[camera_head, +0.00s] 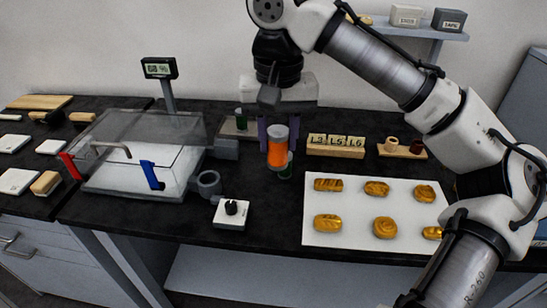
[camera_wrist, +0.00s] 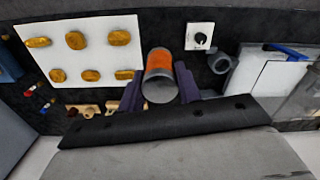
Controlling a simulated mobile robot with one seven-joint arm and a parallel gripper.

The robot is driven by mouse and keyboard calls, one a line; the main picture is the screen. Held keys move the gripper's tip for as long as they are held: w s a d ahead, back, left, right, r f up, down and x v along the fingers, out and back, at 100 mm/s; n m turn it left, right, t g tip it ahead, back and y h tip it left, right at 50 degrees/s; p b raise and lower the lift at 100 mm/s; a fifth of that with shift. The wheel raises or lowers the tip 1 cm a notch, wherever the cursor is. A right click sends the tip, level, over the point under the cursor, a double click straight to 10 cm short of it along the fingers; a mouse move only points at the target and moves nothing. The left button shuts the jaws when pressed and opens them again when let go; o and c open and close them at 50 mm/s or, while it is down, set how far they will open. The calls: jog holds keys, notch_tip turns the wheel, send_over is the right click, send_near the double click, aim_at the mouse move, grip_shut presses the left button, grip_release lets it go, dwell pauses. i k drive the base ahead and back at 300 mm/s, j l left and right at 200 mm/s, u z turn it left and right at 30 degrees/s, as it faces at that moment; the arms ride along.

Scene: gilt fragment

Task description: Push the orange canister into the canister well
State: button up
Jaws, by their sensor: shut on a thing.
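The orange canister (camera_head: 277,155) has grey ends and is upright in the head view. It also shows in the wrist view (camera_wrist: 160,64), between two purple fingers. My gripper (camera_head: 279,137) is shut on it and holds it above the black counter. The canister well appears to be the dark grey round cup (camera_head: 208,183), with an open top, to the left of the canister and nearer the counter's front. It shows to the right of the canister in the wrist view (camera_wrist: 221,63). The canister and the cup are apart.
A white knob box (camera_head: 232,213) is in front of the cup. A clear-lidded basin (camera_head: 140,165) is left; a white board (camera_head: 350,240) with several breads is right. Letter blocks (camera_head: 335,141) stand behind.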

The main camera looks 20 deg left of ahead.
aim_at(210, 187)
jog(key=u, duration=1.35)
jog(key=i+l+z, duration=0.1)
jog(key=i+z, duration=0.25)
jog(key=i+l+z, duration=0.1)
jog(key=i+z, duration=0.15)
jog(key=z, duration=0.15)
